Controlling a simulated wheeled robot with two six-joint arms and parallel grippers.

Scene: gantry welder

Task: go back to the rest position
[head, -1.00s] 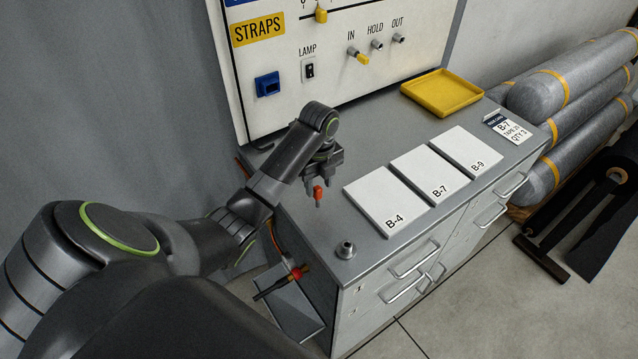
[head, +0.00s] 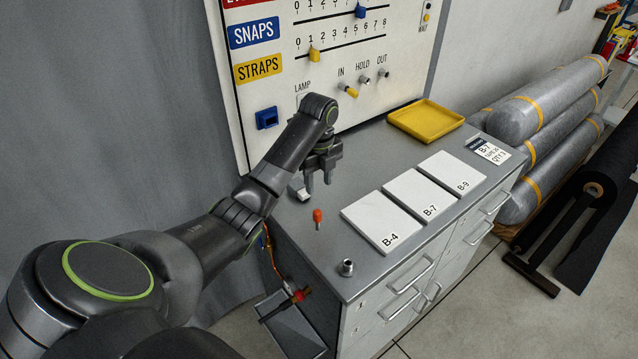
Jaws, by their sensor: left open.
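My left gripper (head: 318,186) is open and empty, with its fingers pointing down over the back left part of the grey cabinet top (head: 360,262). Below its fingers, and apart from them in the picture, a small red-topped piece (head: 317,216) is on the cabinet top. My left arm comes in from the lower left. My right gripper is not in view.
White plates B-4 (head: 382,222), B-7 (head: 420,194) and B-9 (head: 452,172) lie on the cabinet. A metal fitting (head: 346,267) stands near its front corner. A yellow tray (head: 426,121) lies behind. The panel (head: 275,85) rises close behind my gripper. Grey rolls (head: 545,110) are stacked at right.

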